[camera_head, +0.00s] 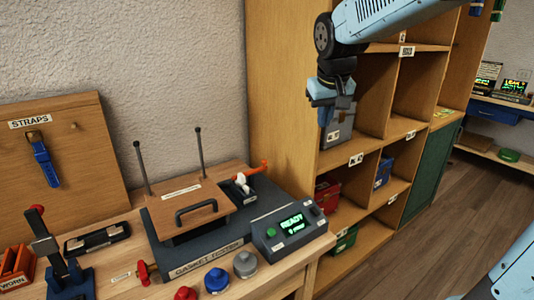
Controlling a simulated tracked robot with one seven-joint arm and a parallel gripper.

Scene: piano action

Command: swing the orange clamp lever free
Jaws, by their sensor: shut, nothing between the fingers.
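The orange clamp lever (257,168) lies at the right rear of the gasket tester (210,247), beside a white and black clamp part (243,184). It slants slightly up to the right, and its far end is near the shelf side. A wooden top plate (188,205) with a dark handle sits on the tester, with two dark upright rods behind it. My gripper (323,117) is shut and empty, hanging pointed down in front of the shelves. It is above and to the right of the lever, well apart from it; its fingertips are small and hard to make out.
A control box (290,232) with a green "READY" display stands right of the tester. Red, blue and grey knobs (217,280) stand in front. A tall wooden shelf unit (280,90) rises behind the lever's right end. A straps board (70,150) stands at left.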

